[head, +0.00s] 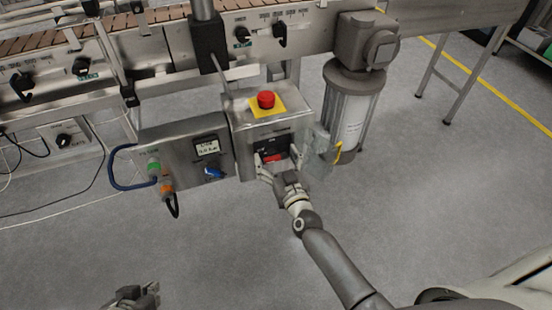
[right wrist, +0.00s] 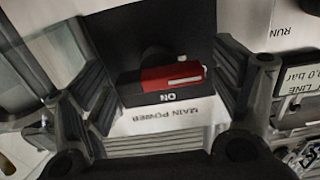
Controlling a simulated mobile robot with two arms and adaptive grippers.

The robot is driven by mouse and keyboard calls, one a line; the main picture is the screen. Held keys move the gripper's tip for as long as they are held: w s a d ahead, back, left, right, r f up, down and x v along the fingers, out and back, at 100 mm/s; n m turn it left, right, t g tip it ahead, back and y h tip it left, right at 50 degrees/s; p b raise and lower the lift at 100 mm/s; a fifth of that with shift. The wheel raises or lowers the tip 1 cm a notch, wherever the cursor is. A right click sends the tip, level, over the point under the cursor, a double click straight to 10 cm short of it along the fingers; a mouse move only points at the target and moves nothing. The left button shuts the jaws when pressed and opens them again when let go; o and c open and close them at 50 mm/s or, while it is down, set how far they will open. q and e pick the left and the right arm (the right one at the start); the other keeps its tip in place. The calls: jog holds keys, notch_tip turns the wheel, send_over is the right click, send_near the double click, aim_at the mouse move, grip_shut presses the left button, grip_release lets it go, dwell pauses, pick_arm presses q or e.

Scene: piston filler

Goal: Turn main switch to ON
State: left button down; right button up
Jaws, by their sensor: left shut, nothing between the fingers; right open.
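The main switch (right wrist: 172,78) is a red handle with a white mark on a black plate, under the label MAIN POWER. The right wrist view shows the lettering upside down, with ON beside the handle. The handle lies sideways across that view, its white mark toward the right. In the head view the switch (head: 272,157) is on the front of the steel box, partly hidden by my right gripper (head: 277,167). That gripper is open, its fingers (right wrist: 165,88) on either side of the handle; contact cannot be told. My left gripper (head: 138,294) is shut and empty, low at the left.
A red emergency button (head: 266,99) on a yellow plate tops the box. A control panel (head: 185,150) with a blue knob, a display and cable plugs is to its left. A clear cover (head: 319,150) is at the right, before a grey cylinder (head: 352,110). The conveyor runs behind.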

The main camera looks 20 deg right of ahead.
jog(key=c, duration=1)
